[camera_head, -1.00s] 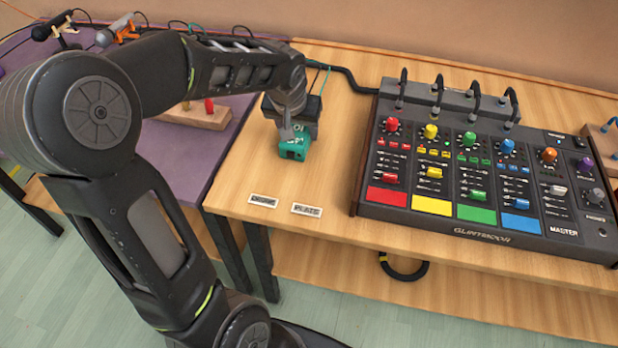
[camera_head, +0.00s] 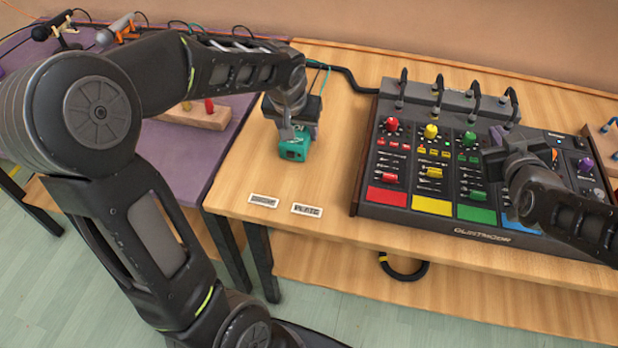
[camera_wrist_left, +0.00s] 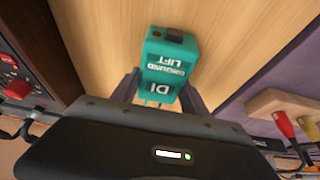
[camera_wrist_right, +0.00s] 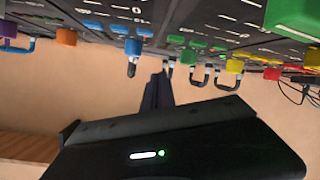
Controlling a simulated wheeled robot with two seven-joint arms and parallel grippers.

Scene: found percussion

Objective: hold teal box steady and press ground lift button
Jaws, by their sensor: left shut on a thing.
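The teal box (camera_head: 293,147) stands on the wooden table, left of the mixer. In the left wrist view the teal box (camera_wrist_left: 168,66) shows white "DI" and "GROUND LIFT" lettering, with a dark button (camera_wrist_left: 174,38) at its far end. My left gripper (camera_head: 290,128) is shut on the teal box, one finger on each side; the fingers also show in the left wrist view (camera_wrist_left: 160,93). My right gripper (camera_head: 492,150) hangs over the mixer, well to the right of the box. Its fingers look close together in the right wrist view (camera_wrist_right: 159,88), with nothing seen between them.
The mixer (camera_head: 440,208), with coloured knobs and raised cables at its back, fills the right of the table. Two small labels (camera_head: 263,201) lie near the front edge. A wooden block (camera_head: 196,118) sits on the purple table at left. Bare wood lies between box and mixer.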

